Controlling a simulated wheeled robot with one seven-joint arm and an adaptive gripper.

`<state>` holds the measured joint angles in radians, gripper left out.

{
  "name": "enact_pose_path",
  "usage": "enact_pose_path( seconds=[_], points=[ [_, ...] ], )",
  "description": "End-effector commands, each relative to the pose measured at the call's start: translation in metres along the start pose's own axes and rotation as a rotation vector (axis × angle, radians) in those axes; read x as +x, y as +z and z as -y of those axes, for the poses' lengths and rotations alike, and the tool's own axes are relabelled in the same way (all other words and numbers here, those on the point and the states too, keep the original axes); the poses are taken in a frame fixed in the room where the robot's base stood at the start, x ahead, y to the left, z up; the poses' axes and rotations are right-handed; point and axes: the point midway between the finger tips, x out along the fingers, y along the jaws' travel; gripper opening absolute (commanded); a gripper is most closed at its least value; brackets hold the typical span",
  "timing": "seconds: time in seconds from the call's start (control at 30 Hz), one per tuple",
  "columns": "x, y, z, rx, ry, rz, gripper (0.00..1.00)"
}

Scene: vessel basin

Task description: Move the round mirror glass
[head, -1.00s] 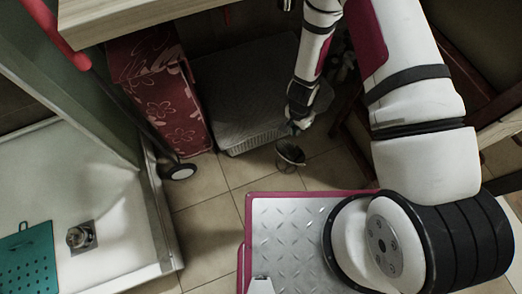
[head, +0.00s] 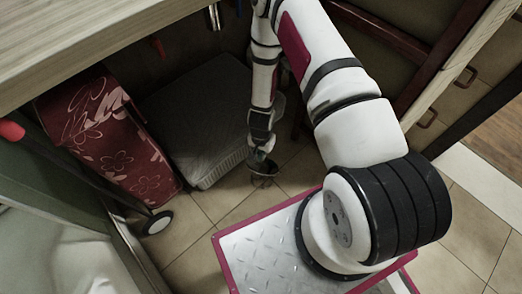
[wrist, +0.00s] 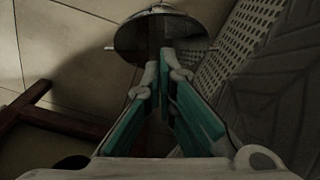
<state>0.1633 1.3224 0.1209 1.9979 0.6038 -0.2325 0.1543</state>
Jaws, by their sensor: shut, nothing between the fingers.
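The round mirror glass shows in the head view as a small dark round vessel (head: 264,172) on the tiled floor, beside the grey basket. In the wrist view it is a shiny, reflective round shape (wrist: 138,38) at the top, just beyond my fingertips. My gripper (head: 263,154) is directly above or at the near side of it in the head view. In the wrist view its teal fingers (wrist: 166,72) are shut, with nothing held between them. The tips overlap the glass's lower edge in the picture; I cannot tell whether they touch it.
The grey basket (head: 200,125) stands left of the glass, close to my fingers. A red flowered bag (head: 108,140) stands further left, near a wheel (head: 157,222). A wooden counter (head: 90,45) overhangs at the upper left. Tiled floor (head: 205,215) is open in front.

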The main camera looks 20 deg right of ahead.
Motion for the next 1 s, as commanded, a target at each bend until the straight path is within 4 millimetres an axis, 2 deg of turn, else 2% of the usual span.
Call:
enact_pose_path(
  seconds=[0.03,0.1,0.3,0.77,1.0],
  points=[
    [0.013,0.001,0.000,0.001,0.001,0.001,0.00],
    [0.021,0.009,-0.001,-0.001,0.001,0.002,0.00],
    [0.036,0.021,0.000,-0.001,0.001,0.001,0.00],
    [0.039,0.025,0.000,-0.001,0.001,0.000,0.00],
    [0.053,0.041,0.000,-0.002,0.001,0.001,0.00]
  ],
)
